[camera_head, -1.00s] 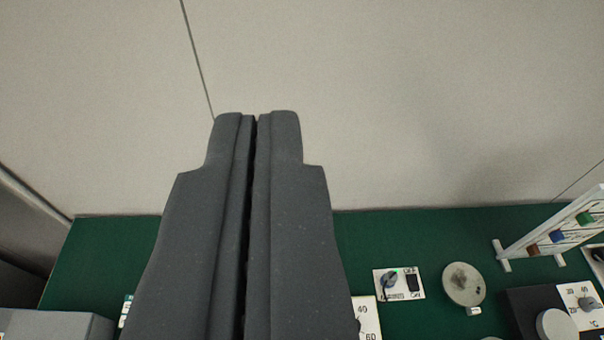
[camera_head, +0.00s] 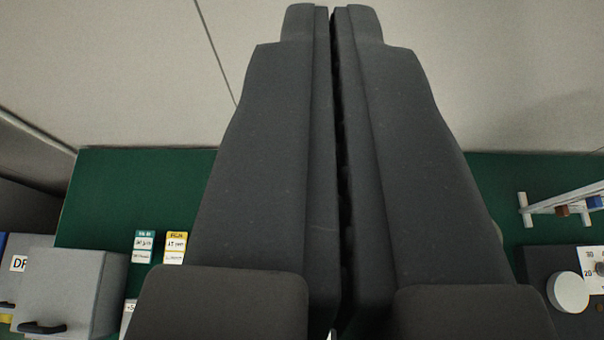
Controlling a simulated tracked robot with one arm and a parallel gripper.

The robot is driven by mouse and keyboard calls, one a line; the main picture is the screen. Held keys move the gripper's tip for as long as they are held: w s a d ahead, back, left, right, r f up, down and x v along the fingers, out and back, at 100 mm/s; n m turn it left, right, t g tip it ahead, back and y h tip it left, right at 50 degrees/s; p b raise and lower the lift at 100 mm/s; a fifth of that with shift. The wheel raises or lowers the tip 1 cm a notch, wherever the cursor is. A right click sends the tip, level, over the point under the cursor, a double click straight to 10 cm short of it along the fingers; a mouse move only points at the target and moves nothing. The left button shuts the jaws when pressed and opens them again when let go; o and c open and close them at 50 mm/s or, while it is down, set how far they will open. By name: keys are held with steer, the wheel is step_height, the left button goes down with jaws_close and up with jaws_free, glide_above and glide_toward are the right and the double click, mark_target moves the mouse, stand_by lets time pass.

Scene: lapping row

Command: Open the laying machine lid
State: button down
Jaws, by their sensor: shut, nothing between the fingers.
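My gripper (camera_head: 332,22) fills the middle of the view with its two dark grey fingers pressed together, pointing up toward the wall. It is shut and empty, with only a thin dark seam between the fingers. A light grey box (camera_head: 72,285) with a black handle (camera_head: 42,327) on its front is at the lower left, apart from the gripper. I cannot tell if this box is the laying machine or its lid. The fingers hide the middle of the green bench.
The green bench top (camera_head: 100,200) meets a pale wall (camera_head: 130,70). Two small label cards (camera_head: 143,246) (camera_head: 174,247) lie left of the gripper. A white rack (camera_head: 565,203) and a dark device with a round knob (camera_head: 568,292) are at the right.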

steer(key=w+f+g+p, duration=0.2)
steer(key=w+f+g, duration=0.2)
steer(key=w+f, duration=0.7)
steer(key=w+f+g+p, duration=0.1)
steer(key=w+f+g, duration=0.5)
steer(key=f, duration=0.9)
step_height(320, 180, down, 19)
steer(key=a+g+p, duration=0.1)
steer(key=g+p, duration=0.1)
steer(key=shift+a+p, duration=0.25)
steer(key=shift+p, duration=0.15)
steer(key=shift+s+f, duration=0.1)
steer(key=shift+s+r+t+b, duration=0.4)
steer(key=shift+s+b, duration=0.3)
steer(key=shift+s+r+t+b, duration=0.45)
steer(key=shift+s+b, duration=0.2)
steer(key=shift+s, duration=0.1)
steer(key=shift+s+r+t+b, duration=0.35)
steer(key=shift+s+r+b, duration=0.05)
steer(key=shift+s+b, duration=0.3)
steer(key=shift+r, duration=0.15)
